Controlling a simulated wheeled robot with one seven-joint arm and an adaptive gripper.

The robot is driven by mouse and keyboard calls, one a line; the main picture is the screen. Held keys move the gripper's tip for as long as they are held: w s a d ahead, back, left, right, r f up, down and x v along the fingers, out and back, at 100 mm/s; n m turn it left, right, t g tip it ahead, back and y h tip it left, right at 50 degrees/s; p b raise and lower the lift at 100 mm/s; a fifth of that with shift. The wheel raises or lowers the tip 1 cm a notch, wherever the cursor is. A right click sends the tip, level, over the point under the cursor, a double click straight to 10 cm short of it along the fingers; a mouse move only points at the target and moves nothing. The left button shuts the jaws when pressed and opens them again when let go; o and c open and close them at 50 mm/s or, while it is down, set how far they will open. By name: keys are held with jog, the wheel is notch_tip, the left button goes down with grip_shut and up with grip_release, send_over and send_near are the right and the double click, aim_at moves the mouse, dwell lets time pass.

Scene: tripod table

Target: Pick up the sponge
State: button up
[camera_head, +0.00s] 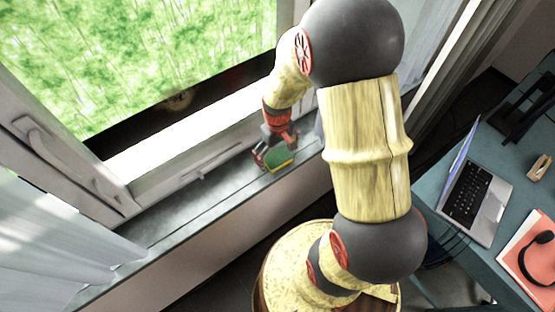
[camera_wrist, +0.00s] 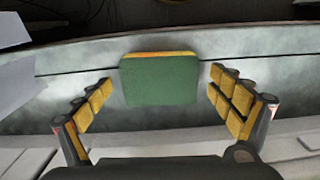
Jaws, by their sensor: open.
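The sponge (camera_head: 279,160) is green with a yellow-orange layer and sits at the grey window sill. In the wrist view the sponge (camera_wrist: 159,79) shows its green face, with the yellow-orange edge at the top. My gripper (camera_head: 272,157) is at the sponge in the head view. In the wrist view my gripper (camera_wrist: 158,88) is open, with one yellow-padded finger on each side of the sponge. A gap shows between the sponge and each finger. Whether the fingertips touch the sill is not clear.
The window sill (camera_head: 180,222) runs along a large window with a handle (camera_head: 45,140). A white curtain (camera_head: 50,230) hangs at the left. A desk with a laptop (camera_head: 474,195) and a headset (camera_head: 540,255) stands at the right. The sill left of the sponge is clear.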

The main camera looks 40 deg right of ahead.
aim_at(278, 157)
jog(key=shift+r, duration=0.1)
jog(key=c, duration=0.8)
jog(key=shift+r, duration=0.1)
jog(key=shift+r+p, duration=0.35)
jog(key=shift+r, duration=0.2)
notch_tip(278, 157, up, 3)
jog(key=shift+s+f+p, duration=0.1)
jog(key=shift+f+p, duration=0.1)
jog(key=shift+p, duration=0.35)
jog(key=s+r+p, duration=0.1)
jog(key=s+r, duration=0.2)
jog(key=s, duration=0.1)
jog(key=s+a+r+p, duration=0.1)
jog(key=s+r, duration=0.2)
jog(key=s, duration=0.2)
jog(key=s+a+r+p, duration=0.1)
jog(key=s+r, duration=0.2)
jog(key=s, duration=0.1)
jog(key=shift+s+a, duration=0.25)
jog(key=shift+s, duration=0.05)
